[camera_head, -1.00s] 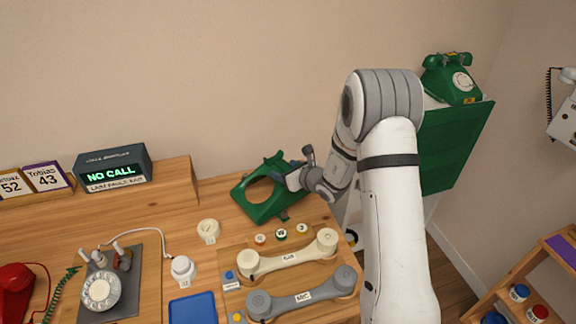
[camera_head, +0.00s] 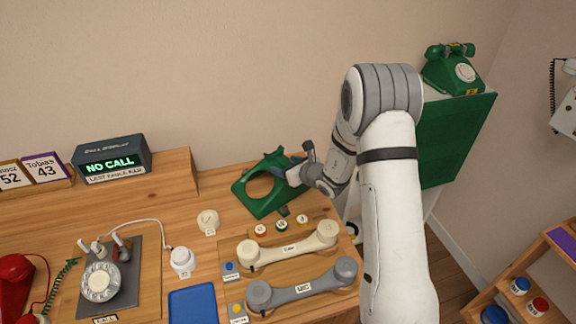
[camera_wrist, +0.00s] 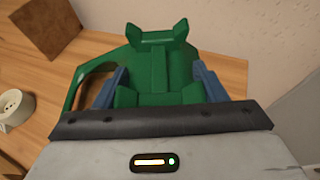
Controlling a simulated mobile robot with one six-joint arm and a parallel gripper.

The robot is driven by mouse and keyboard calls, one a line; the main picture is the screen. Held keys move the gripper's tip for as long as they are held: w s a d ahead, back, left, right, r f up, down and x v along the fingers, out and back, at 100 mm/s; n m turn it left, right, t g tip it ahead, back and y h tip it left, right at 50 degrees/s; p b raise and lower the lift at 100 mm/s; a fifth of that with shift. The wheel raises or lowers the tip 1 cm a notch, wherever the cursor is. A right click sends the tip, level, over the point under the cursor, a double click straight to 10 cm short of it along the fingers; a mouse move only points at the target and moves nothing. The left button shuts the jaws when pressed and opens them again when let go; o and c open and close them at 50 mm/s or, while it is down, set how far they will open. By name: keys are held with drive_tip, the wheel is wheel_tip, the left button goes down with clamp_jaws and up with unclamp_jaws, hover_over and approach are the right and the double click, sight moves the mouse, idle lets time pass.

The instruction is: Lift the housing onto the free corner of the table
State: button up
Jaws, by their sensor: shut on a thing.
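The green housing (camera_head: 262,203), with a large round opening, is at the back right corner of the wooden table (camera_head: 222,190). It also shows in the wrist view (camera_wrist: 155,62), where its raised cradle part sits between the two blue fingers. My gripper (camera_head: 290,172) is shut on the housing, with one finger on each side of the raised part in the wrist view (camera_wrist: 160,88). The housing looks close to the table top. I cannot tell whether its underside touches the wood.
A cream handset (camera_head: 287,249) and a grey handset (camera_head: 302,288) lie in front of the housing. A cream round part (camera_head: 208,222) stands to its left, and several small coloured caps (camera_head: 281,225) lie just in front. A wooden ledge (camera_head: 178,180) bounds the back left.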

drive_tip(key=shift+f, duration=0.2)
drive_tip(key=o, duration=1.4)
drive_tip(key=shift+s+d, duration=0.1)
drive_tip(key=b+v, duration=0.1)
drive_tip(key=v, duration=0.6)
drive_tip(key=shift+s+r, duration=0.2)
